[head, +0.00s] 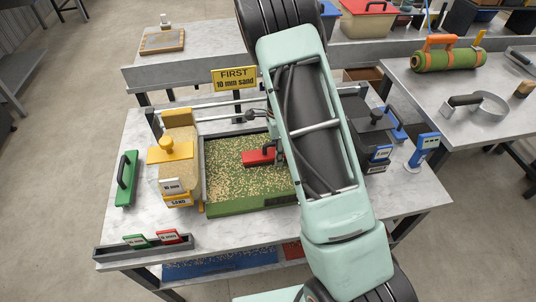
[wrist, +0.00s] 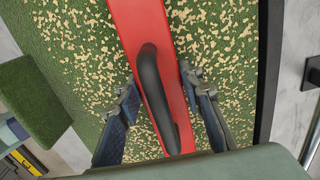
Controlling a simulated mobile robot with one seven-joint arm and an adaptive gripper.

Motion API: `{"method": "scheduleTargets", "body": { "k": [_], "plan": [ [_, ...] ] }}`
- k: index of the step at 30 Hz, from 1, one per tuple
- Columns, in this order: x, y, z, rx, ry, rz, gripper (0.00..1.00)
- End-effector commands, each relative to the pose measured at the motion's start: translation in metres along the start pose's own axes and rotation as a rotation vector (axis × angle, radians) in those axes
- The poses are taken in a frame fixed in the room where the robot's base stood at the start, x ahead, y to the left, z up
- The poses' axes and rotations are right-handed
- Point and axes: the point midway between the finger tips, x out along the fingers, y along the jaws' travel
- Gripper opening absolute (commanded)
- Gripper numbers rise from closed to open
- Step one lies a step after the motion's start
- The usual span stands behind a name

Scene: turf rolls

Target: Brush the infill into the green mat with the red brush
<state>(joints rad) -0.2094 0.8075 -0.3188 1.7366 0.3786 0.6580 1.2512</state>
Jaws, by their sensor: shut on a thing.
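The red brush (head: 260,156) lies over the green mat (head: 235,172) in the head view, partly hidden behind my arm. Pale tan infill grains are scattered over the mat, and its front edge strip looks plain green. In the wrist view the red brush (wrist: 142,28) runs lengthwise with its black handle (wrist: 152,90) on top. My gripper (wrist: 158,80) has a finger on each side of the handle and is shut on the brush. Grains lie on the mat on both sides of it.
A yellow sand hopper (head: 178,165) stands left of the mat, with a green brush (head: 124,178) further left. A dark hopper (head: 375,138) is at the right. A yellow sign (head: 233,78) reads "FIRST 10 mm sand". A grey card rack (head: 115,253) sits front left.

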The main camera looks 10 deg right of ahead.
Motion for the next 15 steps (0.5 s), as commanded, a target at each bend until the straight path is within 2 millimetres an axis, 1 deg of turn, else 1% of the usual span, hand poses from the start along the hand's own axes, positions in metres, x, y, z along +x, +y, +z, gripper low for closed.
{"method": "scheduleTargets", "body": {
  "k": [3,15],
  "plan": [
    [0.000,0.000,-0.013,0.003,0.000,-0.001,0.06],
    [0.000,0.000,-0.051,0.002,0.000,-0.001,0.06]
  ]
}}
